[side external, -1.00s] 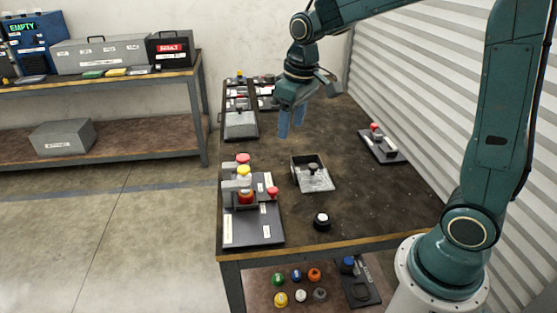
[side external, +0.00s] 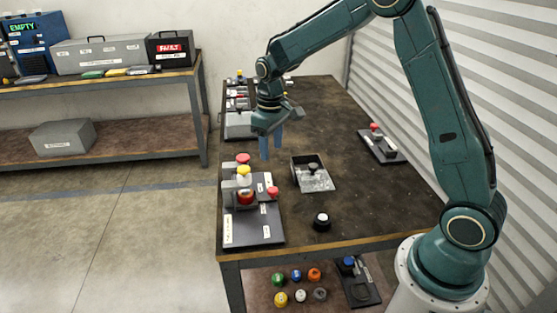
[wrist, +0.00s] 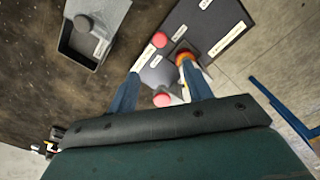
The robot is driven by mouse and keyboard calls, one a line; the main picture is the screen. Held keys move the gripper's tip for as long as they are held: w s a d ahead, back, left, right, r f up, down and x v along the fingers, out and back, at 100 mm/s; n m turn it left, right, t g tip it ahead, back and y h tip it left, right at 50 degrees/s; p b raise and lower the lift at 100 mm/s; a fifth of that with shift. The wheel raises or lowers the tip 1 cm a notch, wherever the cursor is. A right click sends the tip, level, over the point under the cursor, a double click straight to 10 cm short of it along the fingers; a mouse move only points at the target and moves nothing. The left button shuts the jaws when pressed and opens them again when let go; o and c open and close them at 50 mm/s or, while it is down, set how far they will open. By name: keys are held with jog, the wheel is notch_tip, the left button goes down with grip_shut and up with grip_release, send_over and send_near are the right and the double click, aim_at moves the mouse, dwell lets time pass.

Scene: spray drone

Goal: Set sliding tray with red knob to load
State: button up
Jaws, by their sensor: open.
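A dark plate (side external: 262,228) with pale labels lies at the table's near left. It bears a red knob (side external: 273,191) at its right, another red knob (side external: 243,159) at its back, and a yellow-topped part over a red-orange one (side external: 246,197). The label wording is too small to read, and I cannot tell which part slides. In the wrist view, one red knob (wrist: 160,40) is ahead of the fingers and another red knob (wrist: 161,99) shows between them. My gripper (side external: 271,152) is open and empty, pointing down, above the table behind the plate's parts.
An open grey tray box (side external: 313,180) with a dark knob sits right of the plate. A black round knob (side external: 321,221) stands near the front edge. Another dark plate with a red knob (side external: 374,127) lies at the right. Several devices line the back left. The table's middle right is clear.

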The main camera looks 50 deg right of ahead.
aim_at(272, 190)
notch_tip(272, 190, down, 14)
jog(key=shift+r, duration=0.2)
dwell(0.5)
grip_shut()
jog(key=shift+s+a, duration=0.1)
jog(key=shift+a, duration=0.05)
